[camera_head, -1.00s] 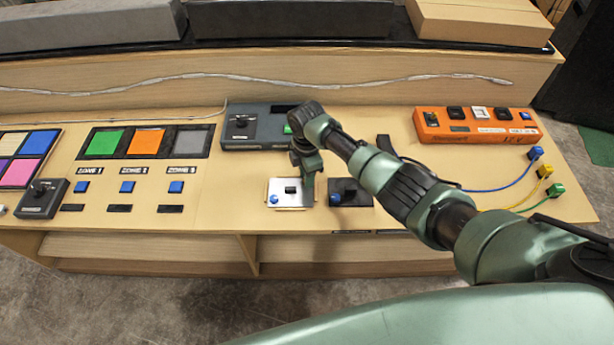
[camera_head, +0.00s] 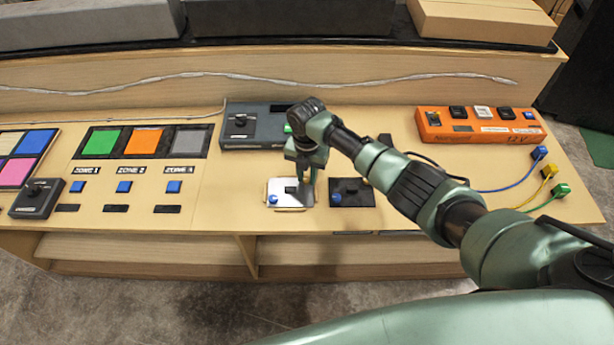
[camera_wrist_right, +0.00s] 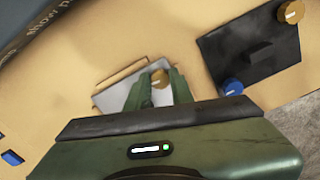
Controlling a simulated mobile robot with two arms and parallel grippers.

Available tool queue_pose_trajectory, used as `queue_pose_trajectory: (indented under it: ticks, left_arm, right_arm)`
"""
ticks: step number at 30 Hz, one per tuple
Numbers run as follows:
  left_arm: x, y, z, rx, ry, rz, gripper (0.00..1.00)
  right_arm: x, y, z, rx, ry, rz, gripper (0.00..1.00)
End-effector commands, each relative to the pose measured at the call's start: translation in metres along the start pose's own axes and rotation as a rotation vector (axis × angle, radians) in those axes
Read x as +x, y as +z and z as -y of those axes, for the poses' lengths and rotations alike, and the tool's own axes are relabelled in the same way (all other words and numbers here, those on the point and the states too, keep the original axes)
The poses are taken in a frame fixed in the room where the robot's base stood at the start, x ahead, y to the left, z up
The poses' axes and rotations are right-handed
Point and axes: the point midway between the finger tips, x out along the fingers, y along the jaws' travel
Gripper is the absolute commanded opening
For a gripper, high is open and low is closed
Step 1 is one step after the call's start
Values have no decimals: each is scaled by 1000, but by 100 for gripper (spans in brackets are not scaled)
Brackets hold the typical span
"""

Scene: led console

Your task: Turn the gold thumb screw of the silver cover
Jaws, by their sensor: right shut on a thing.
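The silver cover (camera_head: 283,202) lies on the table top in front of the dark grey console, with a black grip and a blue knob (camera_head: 273,198) on it. My right gripper (camera_head: 306,180) points down at the cover's right side. In the right wrist view the gold thumb screw (camera_wrist_right: 159,77) sits between the two green fingers (camera_wrist_right: 158,88), at the edge of the silver cover (camera_wrist_right: 108,97). The gripper is shut on the screw. In the head view the gripper hides the screw. My left gripper is not in view.
A black cover (camera_head: 362,197) with its own blue knob lies just right of the silver one; the wrist view shows a gold screw (camera_wrist_right: 291,12) on it. The dark grey console (camera_head: 262,130) stands close behind. An orange box (camera_head: 470,124) stands at the right.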

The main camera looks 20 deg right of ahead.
Motion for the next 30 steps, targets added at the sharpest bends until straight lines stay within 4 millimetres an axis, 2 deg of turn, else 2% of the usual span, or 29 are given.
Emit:
queue_pose_trajectory:
  ticks: [1,9,22,23,25,30]
  left_arm:
    - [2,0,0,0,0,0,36]
    - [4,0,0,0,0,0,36]
    - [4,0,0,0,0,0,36]
    - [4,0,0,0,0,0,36]
    - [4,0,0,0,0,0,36]
    - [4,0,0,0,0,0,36]
  right_arm:
    - [7,-4,4,-18,-10,-9,0]
    - [6,-4,3,-83,-9,-10,0]
    - [6,-4,3,-92,-9,-10,0]
    - [6,-4,3,-92,-9,-10,25]
    - [6,-4,3,-92,-9,-9,44]
    - [4,-2,3,-90,-7,-6,45]
